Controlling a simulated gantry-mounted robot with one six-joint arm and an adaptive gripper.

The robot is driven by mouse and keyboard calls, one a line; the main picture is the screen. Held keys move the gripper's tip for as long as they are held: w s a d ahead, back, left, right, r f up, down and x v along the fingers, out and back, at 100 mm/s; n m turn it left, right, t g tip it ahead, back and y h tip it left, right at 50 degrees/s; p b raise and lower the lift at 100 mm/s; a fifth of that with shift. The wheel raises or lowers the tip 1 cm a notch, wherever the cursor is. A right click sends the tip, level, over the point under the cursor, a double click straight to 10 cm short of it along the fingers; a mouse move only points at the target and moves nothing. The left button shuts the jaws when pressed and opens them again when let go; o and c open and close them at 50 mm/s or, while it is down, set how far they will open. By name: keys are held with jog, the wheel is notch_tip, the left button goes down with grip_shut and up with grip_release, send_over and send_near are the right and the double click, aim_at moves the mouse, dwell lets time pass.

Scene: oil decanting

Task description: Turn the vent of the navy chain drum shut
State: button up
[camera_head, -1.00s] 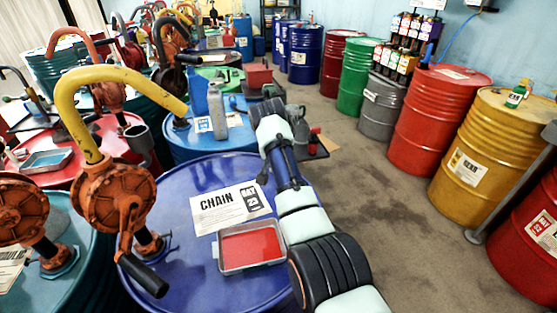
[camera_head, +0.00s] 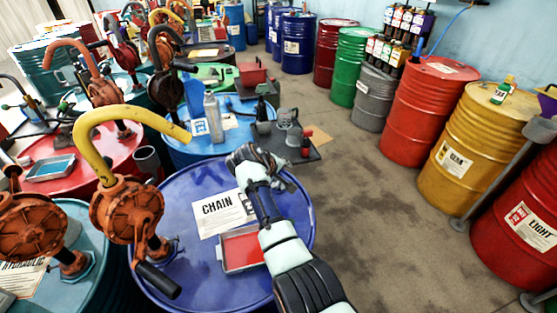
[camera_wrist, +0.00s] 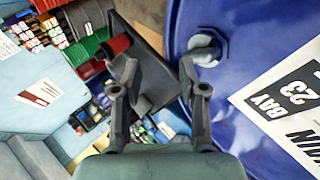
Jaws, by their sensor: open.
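The navy chain drum (camera_head: 176,202) stands in the lower middle of the head view, with a white CHAIN label (camera_head: 218,212) on its lid. In the wrist view a grey vent (camera_wrist: 207,47) sits on the blue lid (camera_wrist: 240,30) near its rim, next to the label (camera_wrist: 285,105). My gripper (camera_head: 262,158) is over the far right part of the lid and hides the vent in the head view. In the wrist view my gripper (camera_wrist: 159,72) is open and empty. The vent is beyond the right fingertip, not between the fingers.
An orange pump with a yellow spout (camera_head: 128,205) stands on the lid's left side. A dark platform with grey cans (camera_head: 288,140) is behind the drum.

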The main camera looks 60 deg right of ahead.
aim_at(277, 183)
jog(key=a+f+n+t+h+p, duration=0.1)
jog(key=n+p, duration=0.2)
jog(key=n, duration=0.4)
jog(key=a+f+n+t+h+p, duration=0.1)
jog(key=n+h+p, duration=0.1)
jog(key=n, duration=0.6)
jog(key=a+f+n+t+h+p, duration=0.1)
jog(key=a+n+p, duration=0.1)
jog(key=n+p, duration=0.2)
jog(key=shift+w+f+n+p, duration=0.15)
jog(key=shift+w+n+p, duration=0.05)
jog(key=shift+n, duration=0.7)
jog(key=shift+w+f+n+p, duration=0.15)
jog(key=shift+n+p, duration=0.05)
jog(key=shift+n, duration=0.7)
jog(key=shift+a+f+n, duration=0.2)
jog(key=shift+f+n, duration=0.1)
jog(key=shift+n, duration=0.3)
jog(key=shift+w+d+f+t+h+b, duration=0.15)
jog(key=shift+d+f+t+h+b, duration=0.15)
jog(key=shift+b, duration=0.2)
jog(key=b+x, duration=0.5)
jog(key=b, duration=0.1)
jog(key=shift+d+f, duration=0.25)
jog(key=shift+f, duration=0.15)
jog(key=shift+w+d+b, duration=0.15)
jog(key=shift+d+b, duration=0.6)
jog(key=shift+b, duration=0.2)
jog(key=shift+r, duration=0.15)
grip_shut()
